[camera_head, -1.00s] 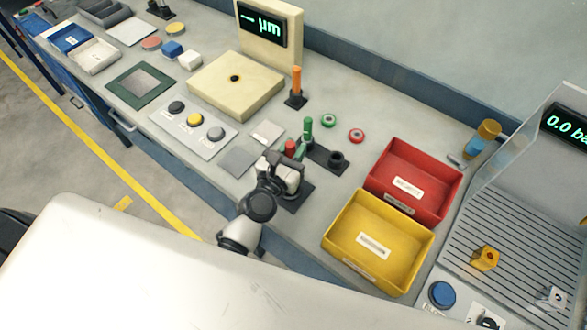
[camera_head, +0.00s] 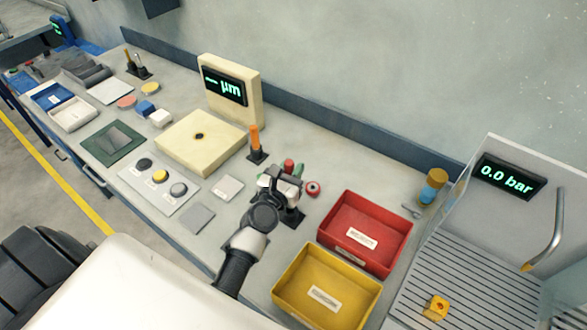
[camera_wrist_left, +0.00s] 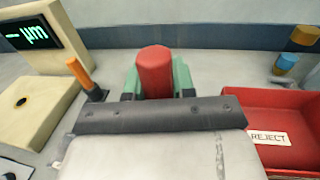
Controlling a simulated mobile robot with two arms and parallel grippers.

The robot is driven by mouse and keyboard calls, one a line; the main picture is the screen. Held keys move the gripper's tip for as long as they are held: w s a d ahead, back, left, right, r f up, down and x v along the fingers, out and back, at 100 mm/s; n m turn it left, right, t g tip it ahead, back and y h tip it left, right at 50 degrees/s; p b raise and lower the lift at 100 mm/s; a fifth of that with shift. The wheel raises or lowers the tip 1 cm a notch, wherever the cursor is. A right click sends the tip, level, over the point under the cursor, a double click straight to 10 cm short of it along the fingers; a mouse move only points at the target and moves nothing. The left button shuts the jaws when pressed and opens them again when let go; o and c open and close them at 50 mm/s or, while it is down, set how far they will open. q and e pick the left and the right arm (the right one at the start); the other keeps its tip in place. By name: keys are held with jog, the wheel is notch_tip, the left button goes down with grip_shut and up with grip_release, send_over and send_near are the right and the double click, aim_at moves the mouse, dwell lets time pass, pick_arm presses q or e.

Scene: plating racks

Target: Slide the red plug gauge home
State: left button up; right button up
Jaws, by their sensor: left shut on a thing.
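My left gripper (camera_head: 287,172) is shut on the red plug gauge (camera_head: 288,165). In the left wrist view the red gauge (camera_wrist_left: 155,72) stands up as a red cylinder with green parts at both sides. Its lower end is hidden behind the gripper, so I cannot tell whether it touches anything below. A dark base (camera_head: 293,217) shows on the bench below the gripper. The gripper covers the area behind it, where the dark block with the hole stood in view before. My right gripper is not in view.
An orange-handled gauge in a dark stand (camera_head: 255,145) is left of the gripper. A red ring (camera_head: 313,188) lies to its right. The red bin (camera_head: 375,218) and yellow bin (camera_head: 300,262) stand to the right. A cream measuring block (camera_head: 190,145) is to the left.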

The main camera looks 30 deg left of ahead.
pick_arm(q)
notch_tip(320, 180, down, 8)
jog(key=b, duration=0.7)
jog(key=shift+d+b, duration=0.1)
jog(key=shift+b, duration=0.2)
jog(key=shift+f, duration=0.2)
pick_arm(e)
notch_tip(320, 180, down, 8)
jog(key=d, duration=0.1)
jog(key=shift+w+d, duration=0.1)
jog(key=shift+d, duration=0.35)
pick_arm(q)
jog(key=shift+f+b, duration=0.95)
jog(key=shift+b, duration=0.2)
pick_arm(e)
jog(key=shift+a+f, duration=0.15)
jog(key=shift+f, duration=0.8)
pick_arm(q)
jog(key=shift+f+b, duration=0.75)
jog(key=shift+f, duration=0.1)
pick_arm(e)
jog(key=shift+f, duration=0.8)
